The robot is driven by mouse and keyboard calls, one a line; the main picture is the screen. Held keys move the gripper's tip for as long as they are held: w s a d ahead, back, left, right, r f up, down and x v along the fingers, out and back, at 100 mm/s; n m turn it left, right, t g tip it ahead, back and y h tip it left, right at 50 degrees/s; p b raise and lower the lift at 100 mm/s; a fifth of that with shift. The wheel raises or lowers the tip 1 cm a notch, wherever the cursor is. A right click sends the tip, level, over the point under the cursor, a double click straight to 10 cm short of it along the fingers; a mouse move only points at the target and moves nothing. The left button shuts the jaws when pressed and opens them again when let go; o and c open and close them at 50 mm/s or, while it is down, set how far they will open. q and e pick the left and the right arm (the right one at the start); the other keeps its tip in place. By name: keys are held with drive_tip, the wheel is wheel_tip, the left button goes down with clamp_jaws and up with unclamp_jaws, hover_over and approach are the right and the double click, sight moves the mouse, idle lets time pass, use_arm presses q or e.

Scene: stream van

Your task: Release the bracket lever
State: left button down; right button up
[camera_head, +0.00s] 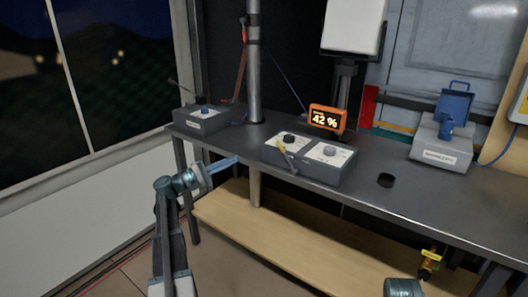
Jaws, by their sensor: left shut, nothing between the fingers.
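A grey vertical pole (254,75) passes through the dark bench, with dark clamp bands (253,28) near the top of the view. A thin red-orange lever-like bar (241,65) hangs beside the pole at its left; I cannot tell for sure that it is the bracket lever. My left gripper (230,161) is shut and empty, in front of the bench's left front edge and below the height of the clamp bands. Its blue fingers point right, apart from the pole. My right gripper is out of view; only a teal part of my arm shows at bottom right.
A round hole (386,180) lies between. A wooden shelf (285,240) is below.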

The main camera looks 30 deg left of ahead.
sight(286, 157)
use_arm(q)
drive_tip(key=shift+a+r, duration=0.1)
drive_tip(key=shift+a, duration=0.05)
drive_tip(key=p+x, duration=0.1)
drive_tip(key=x, duration=0.3)
drive_tip(key=s+d+p+x, duration=0.1)
drive_tip(key=x, duration=0.3)
drive_tip(key=r+p+x, duration=0.1)
drive_tip(key=x, duration=0.2)
drive_tip(key=shift+w+d+p, duration=0.2)
drive_tip(key=shift+d+p, duration=0.2)
drive_tip(key=shift+d, duration=0.05)
drive_tip(key=shift+w+d+r, duration=0.15)
drive_tip(key=shift+d+r, duration=0.1)
drive_tip(key=shift+d, duration=0.35)
drive_tip(key=shift+p, duration=0.3)
